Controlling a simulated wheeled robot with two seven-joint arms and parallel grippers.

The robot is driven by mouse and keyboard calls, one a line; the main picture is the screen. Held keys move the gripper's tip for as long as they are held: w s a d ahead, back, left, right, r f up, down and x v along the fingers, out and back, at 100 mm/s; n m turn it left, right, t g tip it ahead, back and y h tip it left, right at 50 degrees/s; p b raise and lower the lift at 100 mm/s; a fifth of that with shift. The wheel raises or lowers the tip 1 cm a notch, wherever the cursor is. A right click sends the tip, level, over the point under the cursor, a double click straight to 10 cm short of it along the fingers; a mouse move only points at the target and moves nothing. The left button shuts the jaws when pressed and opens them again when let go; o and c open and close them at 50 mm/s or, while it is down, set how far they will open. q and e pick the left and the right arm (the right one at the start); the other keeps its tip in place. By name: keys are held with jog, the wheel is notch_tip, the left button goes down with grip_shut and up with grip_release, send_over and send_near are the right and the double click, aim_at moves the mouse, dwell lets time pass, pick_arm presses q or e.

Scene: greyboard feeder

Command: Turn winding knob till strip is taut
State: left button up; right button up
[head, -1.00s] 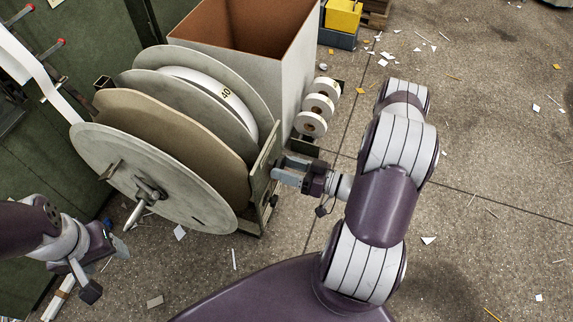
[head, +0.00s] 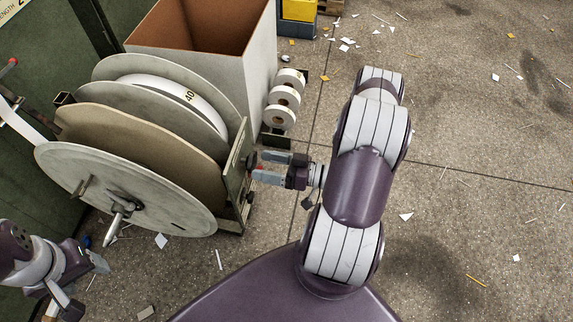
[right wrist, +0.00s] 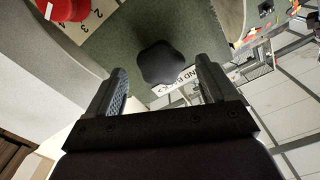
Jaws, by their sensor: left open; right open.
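The winding knob (right wrist: 162,64) is a black lobed knob in the right wrist view, just beyond and between the fingertips of my right gripper (right wrist: 160,78), with no visible grip on it. In the head view my right gripper (head: 263,168) is open beside the side plate (head: 237,178) of the reel stand, where the knob (head: 251,160) shows as a small dark shape. The white strip (head: 22,123) comes in from the left edge towards the reels; its tautness is unclear. My left gripper (head: 86,284) is open and empty at lower left, below the large grey reel disc (head: 180,215).
A tall box (head: 262,70) with a brown inside stands behind the reels. Several small white rolls (head: 285,97) sit beside it. A red part (right wrist: 68,8) and a numbered scale show in the right wrist view. The floor (head: 470,120) at right is open, with scattered scraps.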

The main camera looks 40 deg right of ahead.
jog(key=p+v, duration=0.2)
jog(key=v, duration=0.8)
jog(key=shift+s, duration=0.15)
